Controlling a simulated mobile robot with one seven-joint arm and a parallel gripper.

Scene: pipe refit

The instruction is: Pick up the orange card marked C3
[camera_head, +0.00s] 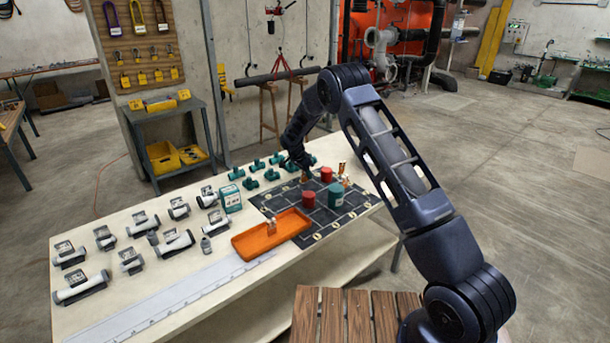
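My gripper (303,170) points down over the far part of the dark gridded mat (272,206) on the long pale table. It is small and dark here, and I cannot tell whether its fingers are open or shut. A small orange-brown upright piece (305,179) shows right at its fingertips; I cannot tell whether they touch it. Another small orange piece (342,168) stands at the mat's right side. A pale orange-brown piece (272,226) stands in the orange tray (250,243). No marking is readable, so I cannot tell which is C3.
Two red cylinders, one nearer (308,200) and one farther (326,174), and a teal canister (336,196) stand on the mat close to my gripper. A teal box (231,198), grey pipe pieces (175,243) and green fittings (250,184) crowd the left and back.

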